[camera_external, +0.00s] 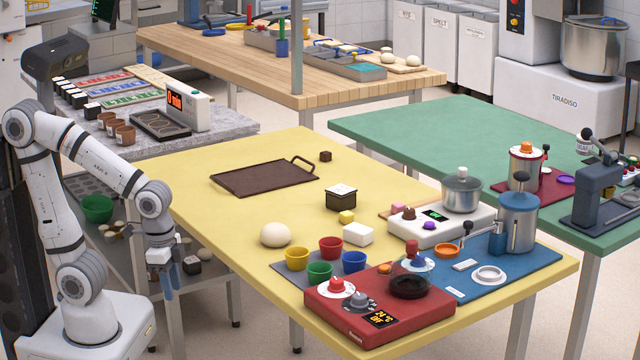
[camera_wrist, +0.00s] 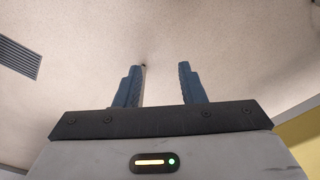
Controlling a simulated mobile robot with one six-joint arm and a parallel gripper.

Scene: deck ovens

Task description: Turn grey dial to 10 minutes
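A grey dial (camera_external: 358,299) sits on the front of a red appliance (camera_external: 400,322), on the near edge of the yellow table. It is right of a red knob (camera_external: 337,285) on a white disc. A small dark display (camera_external: 381,319) beside the dial reads about 24 °C and OFF. My gripper (camera_external: 168,285) hangs down left of the yellow table, well apart from the dial. In the wrist view my gripper (camera_wrist: 160,85) is open, with two blue fingers apart and nothing between them. The dial's pointer is too small to read.
A white unit (camera_external: 188,112) on the grey counter shows 0 min. Red, yellow, green and blue cups and a pale dough ball (camera_external: 276,235) stand left of the red appliance.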

